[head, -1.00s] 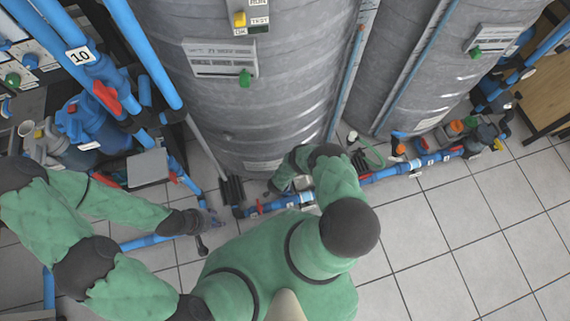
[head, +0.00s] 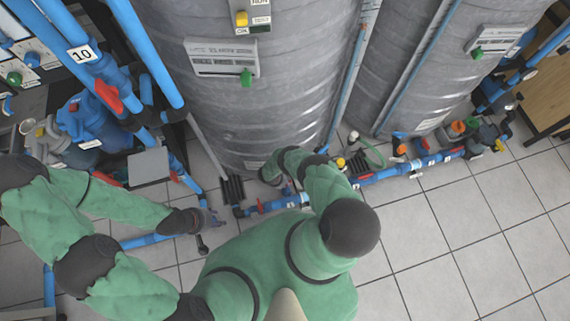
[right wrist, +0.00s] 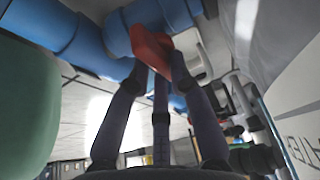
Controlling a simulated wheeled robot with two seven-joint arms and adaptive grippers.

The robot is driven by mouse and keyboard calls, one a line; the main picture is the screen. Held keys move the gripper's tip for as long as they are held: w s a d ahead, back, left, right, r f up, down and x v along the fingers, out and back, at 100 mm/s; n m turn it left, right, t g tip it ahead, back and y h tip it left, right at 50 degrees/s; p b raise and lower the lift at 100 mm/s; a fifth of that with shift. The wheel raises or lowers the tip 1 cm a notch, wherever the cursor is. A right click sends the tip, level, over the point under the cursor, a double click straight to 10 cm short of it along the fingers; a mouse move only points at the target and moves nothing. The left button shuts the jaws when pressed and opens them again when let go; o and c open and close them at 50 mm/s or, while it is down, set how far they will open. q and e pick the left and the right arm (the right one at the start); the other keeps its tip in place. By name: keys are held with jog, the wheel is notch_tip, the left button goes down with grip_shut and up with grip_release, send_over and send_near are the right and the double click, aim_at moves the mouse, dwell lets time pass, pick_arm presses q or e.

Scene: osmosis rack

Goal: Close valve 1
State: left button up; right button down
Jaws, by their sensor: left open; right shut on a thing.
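A red valve handle (right wrist: 150,45) on a blue pipe (right wrist: 88,50) shows close up in the right wrist view. My right gripper (right wrist: 157,63) has its dark fingers around this handle and is shut on it. In the head view my right forearm and wrist hide most of that spot, beside the base of the near grey tank. The low blue pipe (head: 283,204) with a red part runs there. I cannot read a valve number on the held handle. My left gripper (head: 209,219) is open and empty, low over the floor at the left.
Two grey tanks (head: 240,120) stand at the back. Blue pipes with a "10" label (head: 80,54) and another red handle (head: 108,96) rise at the left. A pipe run with fittings (head: 425,162) extends right. The tiled floor (head: 450,250) at the right is clear.

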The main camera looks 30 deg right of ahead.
jog(key=shift+m, duration=0.4)
jog(key=c, duration=1.1)
grip_release()
jog(key=shift+v, duration=5.95)
jog(key=shift+w+d, duration=0.1)
